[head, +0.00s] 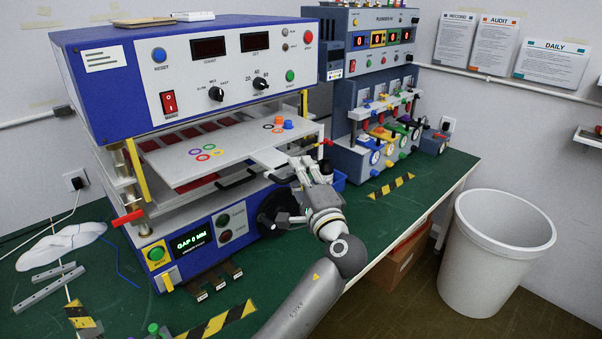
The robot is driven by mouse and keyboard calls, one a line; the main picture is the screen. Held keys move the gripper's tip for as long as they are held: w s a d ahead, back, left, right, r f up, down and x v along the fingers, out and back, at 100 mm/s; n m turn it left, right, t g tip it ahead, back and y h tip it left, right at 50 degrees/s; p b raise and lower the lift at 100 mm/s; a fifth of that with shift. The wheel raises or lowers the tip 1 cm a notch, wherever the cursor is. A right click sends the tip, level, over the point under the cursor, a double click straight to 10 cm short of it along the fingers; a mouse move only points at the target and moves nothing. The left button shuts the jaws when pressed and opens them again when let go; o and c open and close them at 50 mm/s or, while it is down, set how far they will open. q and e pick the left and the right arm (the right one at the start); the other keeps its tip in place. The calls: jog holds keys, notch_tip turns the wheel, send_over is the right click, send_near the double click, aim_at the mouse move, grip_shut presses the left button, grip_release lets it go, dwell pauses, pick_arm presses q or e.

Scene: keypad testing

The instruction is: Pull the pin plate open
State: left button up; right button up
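The blue and white test machine (185,65) stands on the green bench. A light grey plate with coloured rings (222,150) lies level inside its open middle and looks like the pin plate; I cannot be sure. A black handle (236,180) shows at its front, lower down. My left gripper (304,170) is at the plate's right front corner, beside a second dark handle that it partly hides. I cannot tell whether its fingers touch the handle or how far apart they are. My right gripper is out of view.
A second blue-grey tester (372,95) stands behind on the right. A black round knob (277,208) and a green display (192,241) sit on the machine's lower front. A white bin (495,255) stands right of the bench. Striped tape (392,186) marks clear bench.

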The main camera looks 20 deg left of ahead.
pick_arm(q)
jog(key=v, duration=1.2)
dwell(0.4)
